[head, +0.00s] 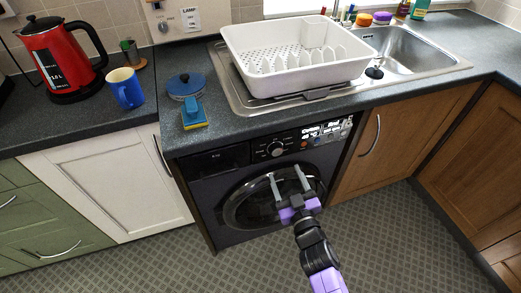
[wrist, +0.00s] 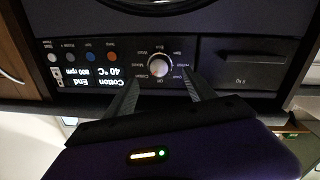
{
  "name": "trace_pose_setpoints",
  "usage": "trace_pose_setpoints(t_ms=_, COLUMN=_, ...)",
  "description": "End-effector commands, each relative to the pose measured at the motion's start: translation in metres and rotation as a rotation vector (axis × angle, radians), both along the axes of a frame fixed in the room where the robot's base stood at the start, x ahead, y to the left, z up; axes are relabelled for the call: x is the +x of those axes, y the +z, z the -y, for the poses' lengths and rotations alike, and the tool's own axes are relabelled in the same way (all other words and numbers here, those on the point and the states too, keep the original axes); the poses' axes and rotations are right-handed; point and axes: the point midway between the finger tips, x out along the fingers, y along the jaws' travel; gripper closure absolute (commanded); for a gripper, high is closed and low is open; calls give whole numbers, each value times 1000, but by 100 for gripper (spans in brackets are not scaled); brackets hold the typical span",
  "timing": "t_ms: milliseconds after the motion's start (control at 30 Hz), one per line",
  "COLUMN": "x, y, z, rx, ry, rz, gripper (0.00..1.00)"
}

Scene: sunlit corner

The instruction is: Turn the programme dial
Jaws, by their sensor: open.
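The programme dial (head: 276,149) is a round silver knob on the dark control panel of the washing machine (head: 205,190), under the counter. In the wrist view the dial (wrist: 159,65) appears upside down, ringed by small programme labels, just beyond and between my fingertips. My gripper (head: 287,178) is open and empty in front of the machine door, below the dial in the head view. Its two fingers (wrist: 159,82) show apart in the wrist view. No contact with the dial is visible. The lit display (head: 320,130) reads Cotton, 40 °C, End, 800 rpm.
The detergent drawer (wrist: 250,58) is on the dial's other side. The round door (head: 240,205) bulges below the panel. The counter edge (head: 230,135) overhangs above; cupboard handles (head: 371,135) stick out nearby. The floor in front is clear.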

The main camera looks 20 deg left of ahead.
Motion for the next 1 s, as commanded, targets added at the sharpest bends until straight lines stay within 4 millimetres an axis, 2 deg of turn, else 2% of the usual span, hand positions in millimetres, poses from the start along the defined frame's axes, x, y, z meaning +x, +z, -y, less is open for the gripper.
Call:
trace_pose_setpoints(t_ms=267, x=14, y=-1, z=-8, rx=19, ry=3, rz=-1, gripper=37)
trace_pose_setpoints(t_ms=700, x=57, y=1, z=-32, rx=19, ry=1, rz=-3, gripper=37)
trace_pose_setpoints(t_ms=1000, x=68, y=4, z=-38, rx=21, ry=-1, rz=-4, gripper=37)
